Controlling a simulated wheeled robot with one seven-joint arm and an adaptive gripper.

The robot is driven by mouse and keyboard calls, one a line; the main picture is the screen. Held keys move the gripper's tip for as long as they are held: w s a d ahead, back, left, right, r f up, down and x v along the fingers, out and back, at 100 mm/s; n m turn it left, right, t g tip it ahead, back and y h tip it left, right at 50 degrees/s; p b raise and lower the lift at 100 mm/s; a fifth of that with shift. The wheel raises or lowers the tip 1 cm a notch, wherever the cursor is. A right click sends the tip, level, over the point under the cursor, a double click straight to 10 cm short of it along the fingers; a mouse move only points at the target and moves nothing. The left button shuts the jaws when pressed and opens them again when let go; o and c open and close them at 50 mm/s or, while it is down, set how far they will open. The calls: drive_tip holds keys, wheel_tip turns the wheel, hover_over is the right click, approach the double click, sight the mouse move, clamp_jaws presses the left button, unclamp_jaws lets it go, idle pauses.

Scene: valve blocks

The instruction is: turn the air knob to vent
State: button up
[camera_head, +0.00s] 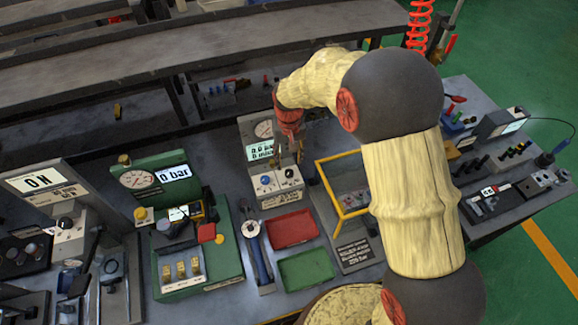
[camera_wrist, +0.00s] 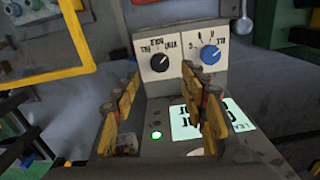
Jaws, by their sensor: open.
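A grey leak-test unit (camera_head: 268,182) carries a blue knob (camera_head: 265,180) and a dark knob (camera_head: 289,172) on its front. In the wrist view, the black knob (camera_wrist: 160,63) and the blue knob (camera_wrist: 210,54) sit on a white panel with small printed position labels. Neither finger appears to touch a knob. In the head view, my gripper (camera_head: 297,150) hangs over the unit's right side.
A lit display (camera_wrist: 198,122) and a green lamp (camera_wrist: 156,135) are on the unit. A yellow frame (camera_head: 343,182) stands close on the right. Red (camera_head: 293,229) and green (camera_head: 306,269) trays lie in front. A green gauge station (camera_head: 197,262) stands left.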

drive_tip(key=shift+r, duration=2.75)
drive_tip(key=s+d+r+t+b, duration=0.1)
drive_tip(key=s+d+r+t, duration=0.1)
drive_tip(key=s+d+r, duration=0.3)
drive_tip(key=s+d+r+m+t+b, duration=0.1)
drive_tip(key=s+d+r, duration=0.4)
drive_tip(key=s, duration=0.8)
drive_tip(key=s+d+r+t+b, duration=0.2)
drive_tip(key=s+d+r, duration=0.3)
drive_tip(key=s, duration=0.4)
drive_tip(key=shift+s+d+r+m+t+b, duration=0.15)
drive_tip(key=shift+s+d+m+t+b, duration=0.2)
drive_tip(key=shift+d+b, duration=0.4)
